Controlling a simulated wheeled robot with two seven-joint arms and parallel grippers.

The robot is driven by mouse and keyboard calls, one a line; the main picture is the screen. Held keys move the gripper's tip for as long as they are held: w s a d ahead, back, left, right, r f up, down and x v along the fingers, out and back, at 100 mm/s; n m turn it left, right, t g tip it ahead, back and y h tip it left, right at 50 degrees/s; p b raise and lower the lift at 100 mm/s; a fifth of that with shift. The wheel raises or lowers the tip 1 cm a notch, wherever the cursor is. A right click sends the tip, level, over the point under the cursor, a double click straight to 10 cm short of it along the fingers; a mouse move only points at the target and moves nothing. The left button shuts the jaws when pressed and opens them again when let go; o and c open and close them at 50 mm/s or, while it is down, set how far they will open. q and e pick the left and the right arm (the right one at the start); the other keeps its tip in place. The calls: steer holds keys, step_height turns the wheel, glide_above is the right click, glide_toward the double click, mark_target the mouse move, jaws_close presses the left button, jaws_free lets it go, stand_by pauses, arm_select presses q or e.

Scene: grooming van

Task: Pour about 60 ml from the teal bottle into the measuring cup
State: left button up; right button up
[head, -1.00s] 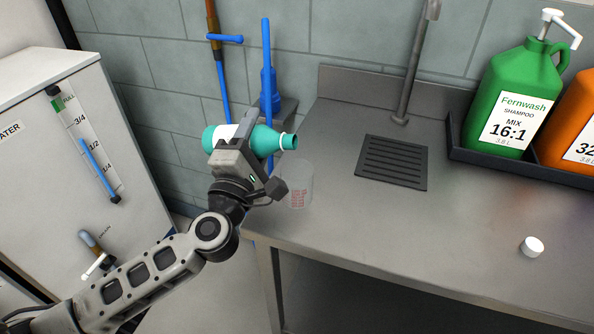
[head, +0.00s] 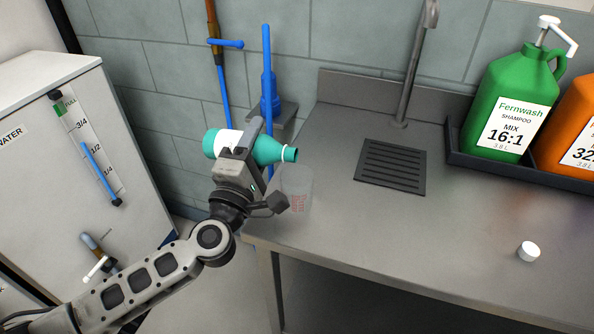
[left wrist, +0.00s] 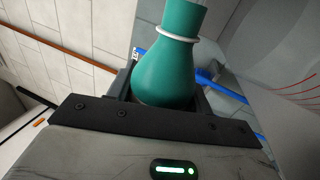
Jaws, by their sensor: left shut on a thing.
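The teal bottle (head: 268,149) has a white label and a white ring at its neck. My left gripper (head: 243,146) is shut on it and holds it nearly level above the counter's left end, its open mouth to the right. The bottle also shows in the left wrist view (left wrist: 168,70). The clear measuring cup (head: 299,192) with red markings stands on the counter, below and close to the bottle's mouth, partly hidden by my gripper. No stream of liquid is visible, and the level in the cup cannot be made out. My right gripper is not in view.
A white cap (head: 529,251) lies on the counter (head: 420,240) at right. A black drain grate (head: 391,167) and a faucet (head: 412,75) are behind the cup. A green shampoo jug (head: 512,98) and an orange jug (head: 575,125) stand in a dark tray. The counter's middle is clear.

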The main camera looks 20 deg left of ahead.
arm_select(q)
steer(key=shift+r, duration=0.15)
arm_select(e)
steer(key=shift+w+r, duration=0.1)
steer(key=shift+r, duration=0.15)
arm_select(q)
steer(key=shift+r+m+p, duration=0.15)
steer(key=shift+m+p, duration=0.35)
steer(key=shift+p, duration=0.1)
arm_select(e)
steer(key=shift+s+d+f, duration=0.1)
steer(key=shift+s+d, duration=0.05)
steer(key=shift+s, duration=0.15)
arm_select(q)
steer(key=shift+a+m+h, duration=0.15)
steer(key=shift+m+h, duration=0.25)
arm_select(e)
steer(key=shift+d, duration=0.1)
arm_select(q)
steer(key=shift+f+m+p, duration=0.2)
steer(key=shift+m+p, duration=0.3)
steer(key=shift+p, duration=0.05)
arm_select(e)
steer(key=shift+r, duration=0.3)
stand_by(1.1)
